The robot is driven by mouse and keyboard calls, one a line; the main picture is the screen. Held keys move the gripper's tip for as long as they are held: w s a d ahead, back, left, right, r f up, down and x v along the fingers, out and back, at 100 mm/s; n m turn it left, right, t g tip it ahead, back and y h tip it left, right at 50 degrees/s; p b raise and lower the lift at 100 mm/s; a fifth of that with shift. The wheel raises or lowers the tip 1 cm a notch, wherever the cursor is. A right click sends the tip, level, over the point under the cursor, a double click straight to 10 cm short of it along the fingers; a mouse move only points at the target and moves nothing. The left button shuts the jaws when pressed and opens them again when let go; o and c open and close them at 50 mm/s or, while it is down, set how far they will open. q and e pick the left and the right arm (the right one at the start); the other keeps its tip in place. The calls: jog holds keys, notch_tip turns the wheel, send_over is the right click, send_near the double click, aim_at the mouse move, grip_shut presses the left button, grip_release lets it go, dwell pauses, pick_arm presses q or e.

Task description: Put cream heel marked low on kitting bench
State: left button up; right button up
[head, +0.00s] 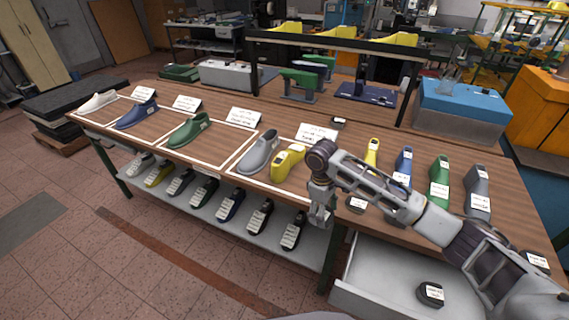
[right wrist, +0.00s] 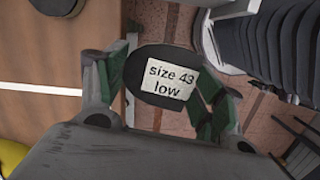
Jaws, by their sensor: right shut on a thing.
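My right gripper (head: 320,212) points down at the front edge of the wooden bench (head: 225,160), beside the yellow last. In the right wrist view the same gripper (right wrist: 165,88) has its green-padded fingers closed on both sides of a dark heel piece (right wrist: 147,58). Its white label reads "size 43 low". The piece looks dark grey or black, not cream. It is mostly hidden by the gripper in the head view. No cream heel stands out in either view. My left gripper is not in view.
White-outlined areas on the bench hold a white last (head: 98,102), blue last (head: 138,115), green last (head: 190,130) and grey last (head: 258,152). A yellow last (head: 287,162) lies nearby. An open drawer (head: 385,290) holds a dark labelled heel (head: 431,293). Several lasts fill the lower shelf.

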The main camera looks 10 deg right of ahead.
jog(key=n, duration=0.2)
jog(key=w+r+n, duration=0.1)
jog(key=n, duration=0.1)
jog(key=shift+w+a, duration=0.2)
jog(key=n, duration=0.2)
jog(key=w+n+t, duration=0.1)
jog(key=shift+a+r+h, duration=0.2)
jog(key=shift+r+h, duration=0.05)
jog(key=shift+h, duration=0.05)
jog(key=w+a+r+n+t+y, duration=0.1)
jog(key=w+r+n, duration=0.1)
jog(key=n, duration=0.8)
jog(key=w+r+n+t+y, duration=0.1)
jog(key=w+n, duration=0.3)
jog(key=n, duration=0.6)
jog(key=shift+w+a+r+n, duration=0.2)
jog(key=shift+a+r+n, duration=0.2)
jog(key=shift+r, duration=0.45)
jog(key=shift+w+r+n, duration=0.15)
jog(key=shift+r+n, duration=0.05)
jog(key=shift+n, duration=0.4)
